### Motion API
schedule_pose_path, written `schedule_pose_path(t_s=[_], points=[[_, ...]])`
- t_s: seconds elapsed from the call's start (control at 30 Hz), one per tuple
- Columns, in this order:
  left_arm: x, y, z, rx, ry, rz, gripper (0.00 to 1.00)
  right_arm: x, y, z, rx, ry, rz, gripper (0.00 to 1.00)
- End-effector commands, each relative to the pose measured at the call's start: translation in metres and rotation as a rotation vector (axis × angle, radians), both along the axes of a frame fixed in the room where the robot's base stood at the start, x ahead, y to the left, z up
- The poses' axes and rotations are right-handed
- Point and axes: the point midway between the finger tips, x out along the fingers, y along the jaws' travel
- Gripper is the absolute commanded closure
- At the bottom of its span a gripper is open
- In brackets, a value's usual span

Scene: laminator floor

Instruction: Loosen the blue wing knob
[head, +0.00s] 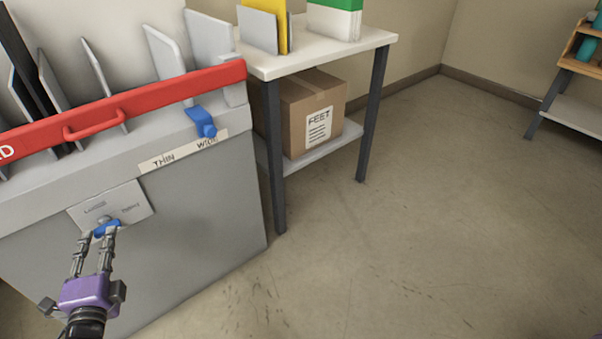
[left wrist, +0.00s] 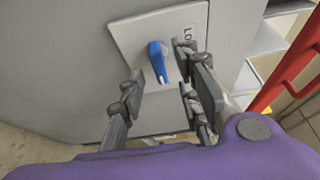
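The blue wing knob (head: 106,229) sits on a light plate (head: 128,204) on the front of a grey machine. In the left wrist view the knob (left wrist: 157,58) stands out from the plate, its wing roughly upright. My left gripper (head: 99,236), with a purple body, reaches up to it from below. In the left wrist view its fingers stand apart on either side of the knob, with a visible gap at the left finger. Whether the right finger touches it I cannot tell.
A blue lever (head: 203,122) sits above a THIN–WIDE label (head: 184,151). A red bar (head: 150,100) with a handle crosses the machine's top. A white table (head: 350,43) with a cardboard box (head: 299,112) below stands to the right. The floor on the right is clear.

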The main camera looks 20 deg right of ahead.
Motion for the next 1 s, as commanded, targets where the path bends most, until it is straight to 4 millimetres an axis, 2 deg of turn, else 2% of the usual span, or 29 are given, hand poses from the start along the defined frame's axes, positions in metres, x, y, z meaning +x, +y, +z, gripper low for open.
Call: schedule_pose_path(t_s=[0.03, 0.2, 0.57, 0.8, 1.0], points=[[0.009, -0.001, -0.003, 0.001, 0.001, -0.001, 0.69, 0.001, 0.0, -0.005, 0.0, 0.001, 0.001, 0.6], [0.029, -0.003, -0.003, -0.001, 0.003, 0.0, 0.69, -0.001, 0.0, -0.013, 0.0, 0.008, 0.004, 0.6], [0.036, -0.004, -0.001, -0.002, 0.002, 0.0, 0.69, -0.001, 0.001, -0.014, 0.002, 0.008, 0.005, 0.6], [0.036, -0.004, -0.001, -0.002, 0.002, 0.0, 0.98, -0.001, 0.001, -0.014, 0.002, 0.008, 0.006, 0.6], [0.036, -0.004, -0.001, -0.003, 0.001, 0.0, 1.0, -0.001, 0.002, -0.014, 0.002, 0.008, 0.006, 0.6]])
